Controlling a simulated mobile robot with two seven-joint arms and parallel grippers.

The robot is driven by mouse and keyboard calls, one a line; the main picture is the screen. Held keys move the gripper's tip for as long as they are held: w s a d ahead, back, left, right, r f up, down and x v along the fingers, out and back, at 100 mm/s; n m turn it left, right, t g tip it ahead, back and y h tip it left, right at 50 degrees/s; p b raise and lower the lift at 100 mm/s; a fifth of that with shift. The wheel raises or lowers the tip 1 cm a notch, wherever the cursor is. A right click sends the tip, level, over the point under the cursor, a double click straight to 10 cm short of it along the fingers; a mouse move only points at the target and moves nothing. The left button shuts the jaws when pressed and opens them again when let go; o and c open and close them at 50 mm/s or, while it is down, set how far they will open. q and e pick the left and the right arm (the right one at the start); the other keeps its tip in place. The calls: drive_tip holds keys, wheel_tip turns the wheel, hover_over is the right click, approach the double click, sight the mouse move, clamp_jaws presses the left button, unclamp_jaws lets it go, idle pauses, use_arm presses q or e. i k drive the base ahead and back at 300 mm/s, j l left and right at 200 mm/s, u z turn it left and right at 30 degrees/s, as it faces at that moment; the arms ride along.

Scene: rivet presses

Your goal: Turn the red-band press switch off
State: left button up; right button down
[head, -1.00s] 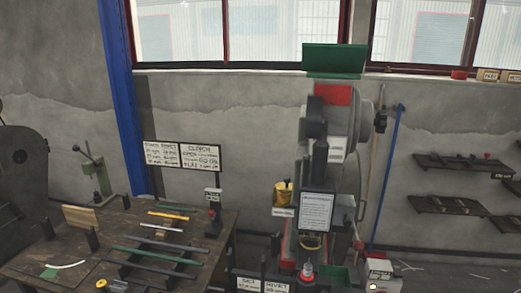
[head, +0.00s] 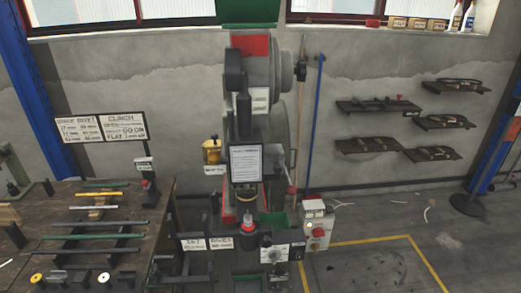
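The press (head: 262,125) stands in the middle of the head view against the grey wall. It has a red band (head: 254,45) near its top, below a green hood (head: 247,10). At its lower right is a pale switch box (head: 327,218) with a red knob (head: 319,232) on its front and a small yellowish light (head: 309,224) at its left. The knob's exact setting is too small to read. Neither of my grippers is in view.
A dark workbench (head: 110,258) with rods and small parts stands at the left. Dark wall shelves (head: 375,106) hang at the right. A yellow floor line (head: 365,241) crosses open floor right of the press. A blue pole (head: 315,110) leans on the wall behind the switch box.

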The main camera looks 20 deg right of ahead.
sight(318, 232)
drive_tip(key=k+l, duration=0.1)
drive_tip(key=l, duration=0.25)
drive_tip(key=k+l, duration=0.1)
drive_tip(key=l, duration=0.3)
drive_tip(key=k+l, duration=0.1)
drive_tip(key=l, duration=0.25)
drive_tip(key=k+l, duration=0.1)
drive_tip(key=l, duration=0.3)
